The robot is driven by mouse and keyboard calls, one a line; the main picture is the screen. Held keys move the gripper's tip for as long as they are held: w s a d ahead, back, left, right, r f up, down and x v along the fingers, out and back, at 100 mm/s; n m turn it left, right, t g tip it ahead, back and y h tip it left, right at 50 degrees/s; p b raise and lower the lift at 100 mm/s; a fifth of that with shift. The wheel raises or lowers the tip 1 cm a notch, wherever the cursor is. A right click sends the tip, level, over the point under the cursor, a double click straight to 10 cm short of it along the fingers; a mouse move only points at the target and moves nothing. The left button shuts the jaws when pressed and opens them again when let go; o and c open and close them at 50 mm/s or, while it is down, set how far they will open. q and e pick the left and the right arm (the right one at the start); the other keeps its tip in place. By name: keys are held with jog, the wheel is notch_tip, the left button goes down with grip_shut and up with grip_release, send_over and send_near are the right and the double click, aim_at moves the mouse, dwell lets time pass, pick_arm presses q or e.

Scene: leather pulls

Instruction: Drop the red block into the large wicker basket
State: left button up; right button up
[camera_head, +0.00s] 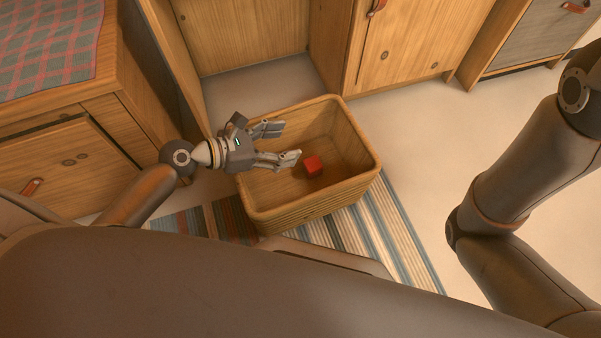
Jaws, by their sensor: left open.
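The red block (313,166) shows inside the large wicker basket (330,200), right of the middle of its opening. I cannot tell whether it touches the basket's floor. My left gripper (290,142) reaches over the basket's left rim, with its fingers spread and pointing right. The block is just beyond the lower fingertip and no finger closes on it. My right arm shows along the right side, but its gripper is out of view.
The basket stands partly on a striped rug (404,245). Wooden cabinets (415,45) with leather pulls stand behind it. A wooden drawer unit (70,150) with a checked cloth (50,45) is at left. Pale floor (425,140) is clear to the basket's right.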

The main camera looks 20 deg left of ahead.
pick_arm(q)
jog(key=v, duration=0.9)
jog(key=shift+s+a, duration=0.2)
jog(key=shift+r, duration=0.1)
